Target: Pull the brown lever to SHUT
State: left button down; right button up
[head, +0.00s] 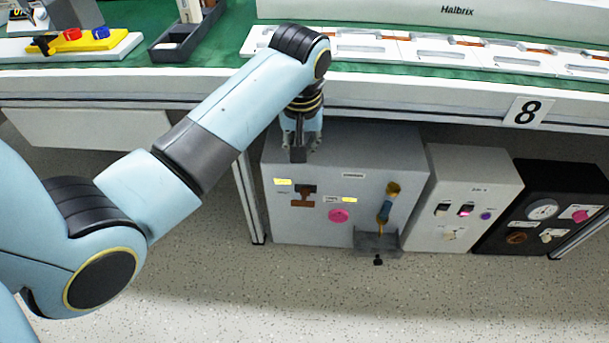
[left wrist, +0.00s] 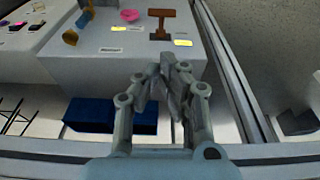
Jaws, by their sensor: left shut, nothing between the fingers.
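The brown lever (head: 303,196) is a T-shaped handle on the front of the grey box under the bench, beside a yellow label (head: 283,182). In the left wrist view the brown lever (left wrist: 161,24) shows at the top, right of the middle. My left gripper (head: 298,154) is in front of the box's upper part, above the lever and apart from it. In the left wrist view the left gripper (left wrist: 172,88) has its fingers together and empty, below the lever in the picture. The lettering near the lever is too small to read. My right gripper is not in view.
The same box (head: 270,228) carries a pink knob (head: 339,216) and a gold and blue-grey handle (head: 385,208). A white box (head: 415,235) and a black box (head: 492,240) stand to its right. The bench edge (head: 430,92) runs above. Floor (head: 300,300) in front is clear.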

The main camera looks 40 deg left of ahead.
pick_arm(q)
jog(key=b, duration=0.2)
send_near(305, 199)
jog(key=b+x, duration=0.1)
jog(key=x, duration=0.1)
jog(key=b+x, duration=0.1)
jog(key=b, duration=0.1)
jog(key=b+x, duration=0.2)
jog(key=shift+w+a+f, duration=0.3)
jog(key=shift+w+a, duration=0.05)
jog(key=shift+w+f+b, duration=0.15)
jog(key=shift+f+b, duration=0.3)
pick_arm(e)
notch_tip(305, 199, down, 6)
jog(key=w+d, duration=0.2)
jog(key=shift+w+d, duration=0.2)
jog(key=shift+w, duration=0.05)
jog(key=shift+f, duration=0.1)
pick_arm(q)
jog(key=shift+s+d+f+t, duration=0.1)
jog(key=shift+s+f+t, duration=0.1)
jog(key=shift+s+t, duration=0.1)
